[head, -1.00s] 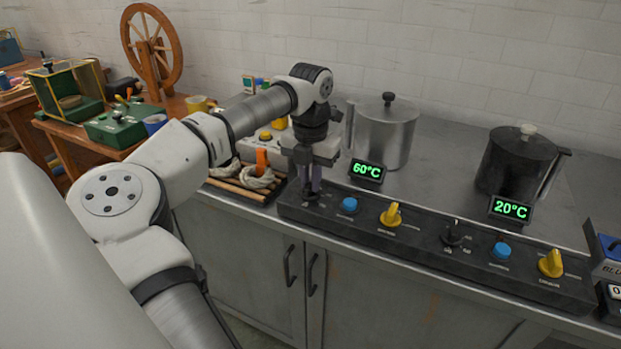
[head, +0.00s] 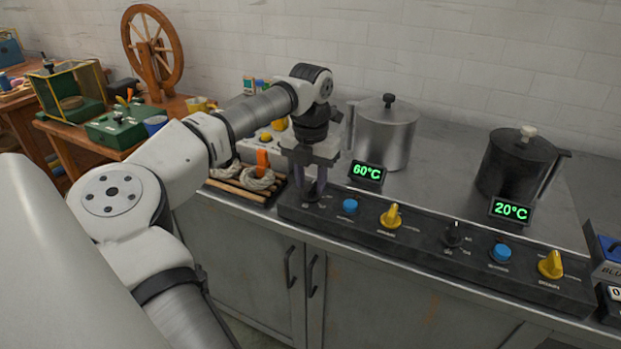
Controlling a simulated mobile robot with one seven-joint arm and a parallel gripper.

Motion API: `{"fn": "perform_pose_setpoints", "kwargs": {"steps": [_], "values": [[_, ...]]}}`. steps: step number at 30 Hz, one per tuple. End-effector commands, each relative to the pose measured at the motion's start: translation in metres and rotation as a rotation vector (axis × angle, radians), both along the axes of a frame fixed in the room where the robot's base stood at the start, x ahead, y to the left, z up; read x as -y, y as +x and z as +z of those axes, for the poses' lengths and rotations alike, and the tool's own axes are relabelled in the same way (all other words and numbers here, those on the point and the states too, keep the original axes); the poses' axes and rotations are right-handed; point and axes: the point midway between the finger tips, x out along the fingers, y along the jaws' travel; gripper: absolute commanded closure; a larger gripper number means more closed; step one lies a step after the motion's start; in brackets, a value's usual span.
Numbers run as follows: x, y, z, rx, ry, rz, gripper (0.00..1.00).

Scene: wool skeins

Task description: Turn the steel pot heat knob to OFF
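The steel pot (head: 384,135) stands on the counter behind the control panel, with a display (head: 367,172) reading 60°C in front of it. My gripper (head: 314,195) points down over the left end of the panel (head: 360,226). Its fingers are at the black heat knob (head: 309,198) there, which is mostly hidden by them. I cannot tell whether the fingers touch the knob or where its pointer stands. A blue button (head: 349,206) and a yellow knob (head: 391,216) sit to the right of the gripper.
A dark pot (head: 515,165) with a 20°C display (head: 511,210) stands to the right. Its black knob (head: 453,236), blue button (head: 501,253) and yellow knob (head: 550,265) are on the same panel. A rack with pale wool skeins (head: 258,180) lies left of the gripper.

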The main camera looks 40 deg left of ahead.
Motion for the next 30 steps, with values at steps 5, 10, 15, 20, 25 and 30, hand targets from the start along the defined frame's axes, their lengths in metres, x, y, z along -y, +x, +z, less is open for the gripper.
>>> {"fn": "perform_pose_setpoints", "kwargs": {"steps": [5, 10, 15, 20, 25, 30], "values": [[0.000, 0.000, 0.021, 0.001, 0.001, 0.000, 0.65], [0.000, 0.000, 0.051, 0.001, 0.001, 0.001, 0.65], [0.000, 0.000, 0.085, 0.000, 0.001, 0.001, 0.65], [0.000, 0.000, 0.116, 0.001, 0.001, 0.000, 0.65], [0.000, 0.000, 0.134, 0.001, 0.001, 0.001, 0.65], [0.000, 0.000, 0.136, 0.000, 0.000, 0.000, 0.65]]}}
